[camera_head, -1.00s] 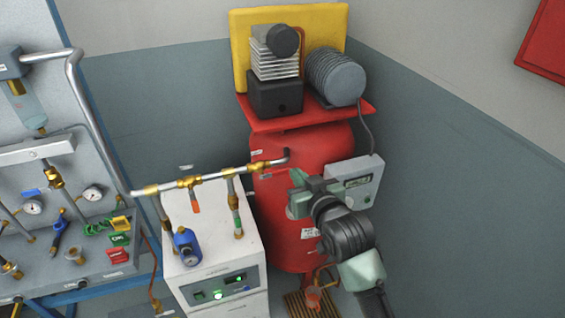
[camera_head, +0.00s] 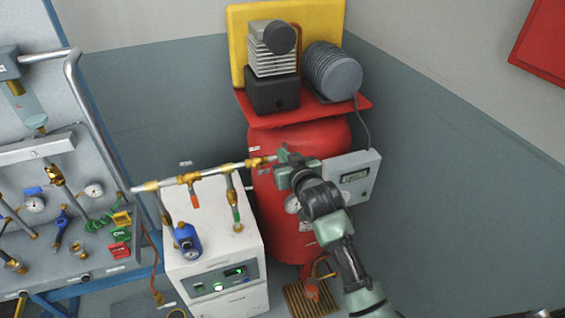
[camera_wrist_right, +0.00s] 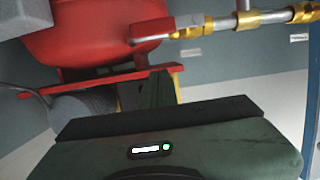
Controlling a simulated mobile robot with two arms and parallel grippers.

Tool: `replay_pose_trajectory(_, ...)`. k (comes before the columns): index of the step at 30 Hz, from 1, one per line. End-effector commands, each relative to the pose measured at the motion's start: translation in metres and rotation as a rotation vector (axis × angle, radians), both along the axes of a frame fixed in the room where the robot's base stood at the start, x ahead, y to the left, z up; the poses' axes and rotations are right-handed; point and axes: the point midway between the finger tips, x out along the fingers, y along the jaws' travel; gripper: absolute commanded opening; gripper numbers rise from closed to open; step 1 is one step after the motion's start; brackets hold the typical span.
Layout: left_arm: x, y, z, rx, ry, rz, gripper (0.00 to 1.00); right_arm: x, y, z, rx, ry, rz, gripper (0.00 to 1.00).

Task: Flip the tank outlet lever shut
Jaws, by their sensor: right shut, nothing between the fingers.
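The tank outlet valve (camera_head: 262,161) is a brass fitting where the pipe meets the red tank (camera_head: 300,205). In the right wrist view its red lever (camera_wrist_right: 152,29) reaches left from the brass body (camera_wrist_right: 192,27), roughly along the pipe line, in front of the tank. In the head view my gripper covers the lever. My right gripper (camera_head: 283,156) is at the tank-side end of the valve. Its fingers (camera_wrist_right: 159,88) are shut with nothing between them. In the wrist view a gap shows between the fingertips and the lever; I cannot tell the depth. My left gripper is out of view.
A white dryer cabinet (camera_head: 215,255) stands left of the tank under the pipe, with an orange-handled valve (camera_head: 194,200) above it. A grey control box (camera_head: 352,178) sits right of my gripper. The compressor (camera_head: 272,75) is above on the red platform. A bench with fittings (camera_head: 85,275) is at left.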

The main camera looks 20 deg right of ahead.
Motion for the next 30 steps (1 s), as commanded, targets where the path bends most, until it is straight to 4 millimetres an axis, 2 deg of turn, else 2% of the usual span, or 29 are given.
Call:
replay_pose_trajectory(1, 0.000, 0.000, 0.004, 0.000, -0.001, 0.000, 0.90, 0.009, 0.000, 0.000, 0.000, 0.001, 0.000, 0.00)
replay_pose_trajectory(4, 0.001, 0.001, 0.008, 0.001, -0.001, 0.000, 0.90, 0.005, 0.000, -0.021, 0.001, 0.006, 0.000, 0.00)
replay_pose_trajectory(11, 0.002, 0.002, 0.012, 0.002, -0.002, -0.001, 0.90, 0.005, 0.000, -0.040, 0.000, 0.002, -0.001, 0.00)
replay_pose_trajectory(30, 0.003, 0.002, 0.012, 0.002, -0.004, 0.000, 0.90, 0.005, -0.002, -0.044, 0.041, 0.001, -0.001, 0.00)
